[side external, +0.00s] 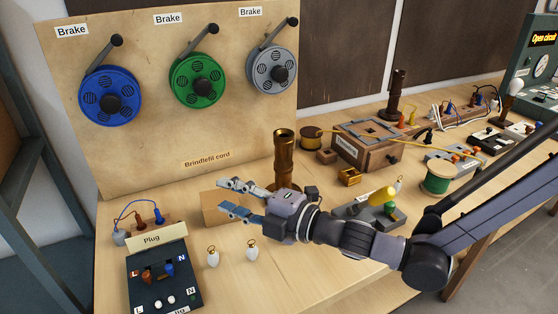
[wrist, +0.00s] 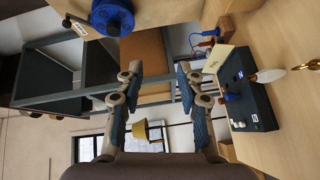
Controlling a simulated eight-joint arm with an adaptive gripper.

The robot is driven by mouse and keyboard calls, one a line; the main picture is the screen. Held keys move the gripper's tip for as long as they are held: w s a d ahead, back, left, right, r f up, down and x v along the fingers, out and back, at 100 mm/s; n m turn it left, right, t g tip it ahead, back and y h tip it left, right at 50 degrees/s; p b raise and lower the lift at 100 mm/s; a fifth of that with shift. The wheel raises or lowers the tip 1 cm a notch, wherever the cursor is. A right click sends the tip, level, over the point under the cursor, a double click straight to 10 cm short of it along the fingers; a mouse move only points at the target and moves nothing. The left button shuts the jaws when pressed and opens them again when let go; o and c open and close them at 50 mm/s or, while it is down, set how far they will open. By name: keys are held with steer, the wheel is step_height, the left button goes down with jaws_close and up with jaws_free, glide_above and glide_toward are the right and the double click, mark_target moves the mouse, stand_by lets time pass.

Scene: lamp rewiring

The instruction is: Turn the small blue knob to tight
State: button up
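The plug box (side external: 163,283) is a dark open case at the front left of the bench, with a "Plug" label. It holds a red terminal (side external: 147,275) by the L and a small blue knob (side external: 168,269) by the N. In the wrist view the box (wrist: 255,105) is at the right, with the blue knob (wrist: 239,75) small in it; how tight it is cannot be told. My gripper (side external: 228,196) is open and empty, above the bench, to the right of the box and apart from it. Its spread fingers show in the wrist view (wrist: 158,70).
A wooden block (side external: 222,209) sits behind my fingers, and a brass cylinder (side external: 284,160) stands near. A blue wire (side external: 138,205) arches behind the box. Reels, including a blue one (side external: 110,95), hang on the back panel.

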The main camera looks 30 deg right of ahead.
step_height(320, 180, down, 5)
steer(key=s+m+g+h, duration=0.1)
steer(key=m+g, duration=0.1)
steer(key=m, duration=0.5)
steer(key=m+g+y, duration=0.2)
steer(key=m+g, duration=0.3)
glide_toward(169, 266)
steer(key=x, duration=0.8)
steer(key=shift+a+f, duration=0.1)
steer(key=shift+f, duration=0.05)
jaws_close()
